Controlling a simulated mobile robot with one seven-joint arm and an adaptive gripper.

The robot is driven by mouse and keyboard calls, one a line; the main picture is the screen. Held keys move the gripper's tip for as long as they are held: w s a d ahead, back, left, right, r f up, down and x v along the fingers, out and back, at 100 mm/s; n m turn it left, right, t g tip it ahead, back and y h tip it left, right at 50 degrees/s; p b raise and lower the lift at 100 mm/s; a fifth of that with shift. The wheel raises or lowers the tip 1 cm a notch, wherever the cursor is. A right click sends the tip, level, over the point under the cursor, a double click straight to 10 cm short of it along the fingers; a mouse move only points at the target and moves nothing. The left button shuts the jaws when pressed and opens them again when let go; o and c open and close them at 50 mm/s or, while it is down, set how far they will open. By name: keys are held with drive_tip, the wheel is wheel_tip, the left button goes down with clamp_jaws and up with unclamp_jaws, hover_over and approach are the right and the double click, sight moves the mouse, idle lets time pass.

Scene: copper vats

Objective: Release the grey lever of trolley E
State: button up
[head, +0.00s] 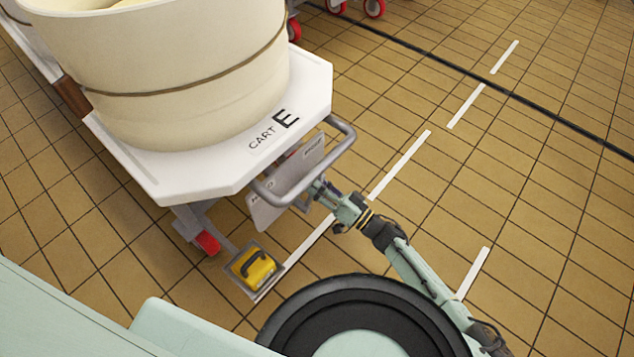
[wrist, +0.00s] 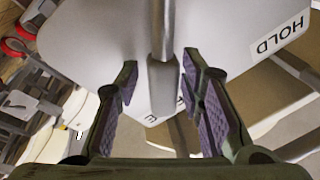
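Trolley E (head: 205,190) is a white cart marked "CART E", with a large cream tub on top and a grey tubular handle (head: 345,140). A pale panel (head: 268,212) hangs by the handle; it fills much of the wrist view (wrist: 90,40). The grey lever (wrist: 163,80) shows there as a rounded bar running down from the top edge. My gripper (wrist: 158,66) is open, its purple-padded fingers either side of the lever's end; contact is not clear. The lever is not discernible there.
The panel has a "HOLD" label (wrist: 278,34) at right and another, mostly hidden label behind the lever. A yellow block with a dark handle (head: 254,266) sits low under the cart's front. Tiled floor (head: 530,190) to the right is clear.

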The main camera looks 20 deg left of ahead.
drive_tip(key=v, duration=1.2)
drive_tip(key=shift+r, duration=0.1)
idle(0.4)
